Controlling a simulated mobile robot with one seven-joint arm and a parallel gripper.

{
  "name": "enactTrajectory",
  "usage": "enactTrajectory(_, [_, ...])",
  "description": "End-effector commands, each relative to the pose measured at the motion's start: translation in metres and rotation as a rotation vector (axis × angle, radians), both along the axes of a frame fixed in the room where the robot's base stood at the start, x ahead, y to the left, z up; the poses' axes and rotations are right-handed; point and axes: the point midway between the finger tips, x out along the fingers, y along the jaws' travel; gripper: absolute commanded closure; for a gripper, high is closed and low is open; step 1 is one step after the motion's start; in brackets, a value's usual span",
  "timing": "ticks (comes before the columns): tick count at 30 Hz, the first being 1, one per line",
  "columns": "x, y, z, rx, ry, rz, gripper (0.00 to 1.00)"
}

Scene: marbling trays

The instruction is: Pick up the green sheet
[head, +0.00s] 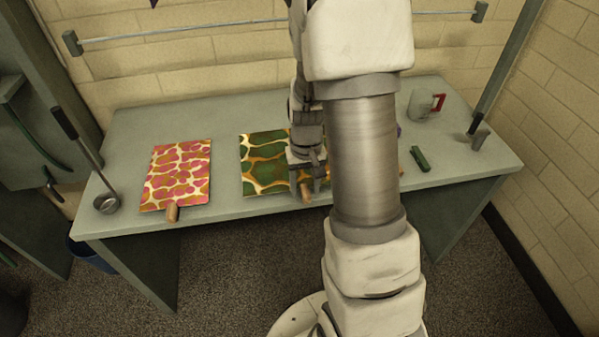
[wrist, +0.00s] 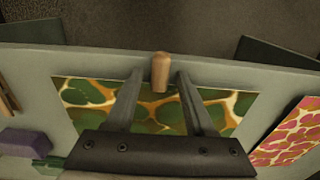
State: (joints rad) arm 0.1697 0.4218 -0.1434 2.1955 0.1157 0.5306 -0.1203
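The green sheet (head: 262,150), marbled green, gold and white, lies flat on the table, partly hidden by my arm in the head view. It also shows beneath my gripper in the wrist view (wrist: 160,112). A wooden peg-like tab (wrist: 160,72) sits at its table-front edge; it also shows in the head view (head: 306,193). My gripper (wrist: 160,75) is open over that edge, its two fingers on either side of the tab with visible gaps. In the head view my gripper (head: 311,183) is low over the sheet; its exact height is unclear.
A pink marbled sheet (head: 178,172) with its own wooden tab lies left on the grey table (head: 222,202). A ladle (head: 106,202) is at the left end. A green block (head: 420,158) and red-handled mug (head: 424,106) are at right. A purple block (wrist: 26,142) lies nearby.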

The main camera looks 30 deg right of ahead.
Motion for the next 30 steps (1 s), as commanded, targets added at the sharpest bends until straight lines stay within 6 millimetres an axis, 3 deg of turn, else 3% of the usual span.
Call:
enactTrajectory(1, [0.0,0.0,0.0,0.0,0.0,0.0,0.57])
enactTrajectory(8, [0.0,0.0,0.0,0.0,0.0,0.0,0.99])
enactTrajectory(22, [0.0,0.0,0.004,0.0,0.0,0.0,1.0])
enactTrajectory(26, [0.0,0.0,0.014,0.0,-0.001,0.0,1.0])
enactTrajectory(30, [0.001,0.0,0.037,-0.001,-0.003,0.001,1.0])
